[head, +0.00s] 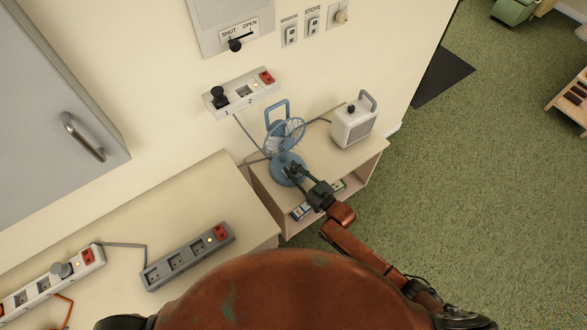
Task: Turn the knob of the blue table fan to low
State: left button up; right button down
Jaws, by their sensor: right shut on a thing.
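The blue table fan (284,135) stands on a low wooden shelf unit (263,181) against the wall. It has a round blue base, a caged head and a blue handle loop on top. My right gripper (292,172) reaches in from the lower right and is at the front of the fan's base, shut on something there. The knob is hidden by the fingers, so its setting cannot be read. My left gripper is not in view.
A white heater (354,122) stands right of the fan on the same shelf. A wall power strip (241,93) is above left. A grey power strip (188,257) and a white one (50,282) lie on the counter (170,210). A grey cabinet (50,110) hangs upper left. Green carpet is open at right.

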jog(key=shift+r+m+t+h+p, duration=0.3)
jog(key=shift+m+t+h+p, duration=0.5)
jog(key=shift+t+h+p, duration=0.1)
jog(key=shift+f+m+h, duration=0.15)
jog(key=shift+m+h, duration=0.15)
jog(key=shift+h, duration=0.1)
jog(key=c, duration=1.7)
grip_release()
jog(key=shift+f, duration=0.15)
jog(key=shift+d, duration=0.1)
jog(key=shift+s+d, duration=0.1)
jog(key=shift+s, duration=0.1)
jog(key=v, duration=1.1)
jog(key=shift+s+f, duration=0.1)
jog(key=shift+s, duration=0.15)
